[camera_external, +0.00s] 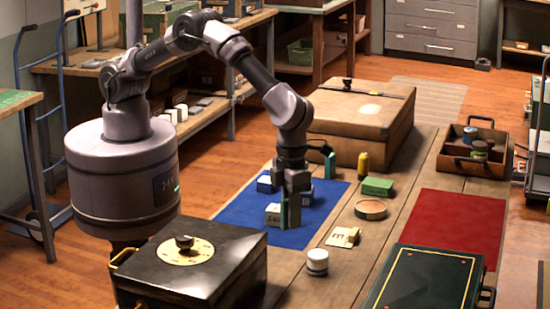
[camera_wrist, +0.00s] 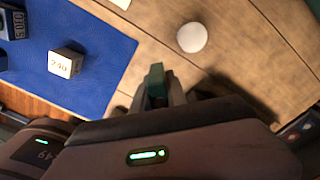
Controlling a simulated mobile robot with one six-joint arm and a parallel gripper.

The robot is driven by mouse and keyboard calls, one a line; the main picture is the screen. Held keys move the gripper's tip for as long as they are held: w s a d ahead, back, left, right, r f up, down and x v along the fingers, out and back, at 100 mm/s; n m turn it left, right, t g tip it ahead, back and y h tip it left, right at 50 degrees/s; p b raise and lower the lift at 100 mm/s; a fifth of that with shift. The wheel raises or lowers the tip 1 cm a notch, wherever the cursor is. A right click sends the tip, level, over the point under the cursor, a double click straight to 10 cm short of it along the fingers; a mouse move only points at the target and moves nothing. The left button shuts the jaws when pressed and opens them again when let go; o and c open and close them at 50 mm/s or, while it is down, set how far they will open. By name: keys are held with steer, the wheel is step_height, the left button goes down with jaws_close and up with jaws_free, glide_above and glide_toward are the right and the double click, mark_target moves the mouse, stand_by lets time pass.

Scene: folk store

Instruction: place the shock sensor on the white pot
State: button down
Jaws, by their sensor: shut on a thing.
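My gripper (camera_external: 291,205) is shut on a small teal-green block, which appears to be the shock sensor (camera_external: 284,214). In the wrist view the block (camera_wrist: 155,82) stands upright between the fingertips (camera_wrist: 157,97); its lower part is hidden by the fingers. In the external view the gripper points down over the blue mat, beside a white numbered cube (camera_external: 272,209). The white pot (camera_external: 317,262) is a small round pot with a dark band, upright on the wooden table nearer the camera. It also shows in the wrist view (camera_wrist: 191,38), apart from the gripper.
A black box (camera_external: 215,275) stands at front left. Bare wood surrounds the pot.

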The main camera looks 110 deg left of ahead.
glide_above(318, 254)
steer(key=shift+f, duration=0.35)
step_height(318, 254, down, 3)
steer(key=shift+f+b, duration=0.2)
steer(key=shift+b, duration=0.45)
steer(key=shift+f, duration=0.2)
steer(key=c, duration=1.3)
jaws_free()
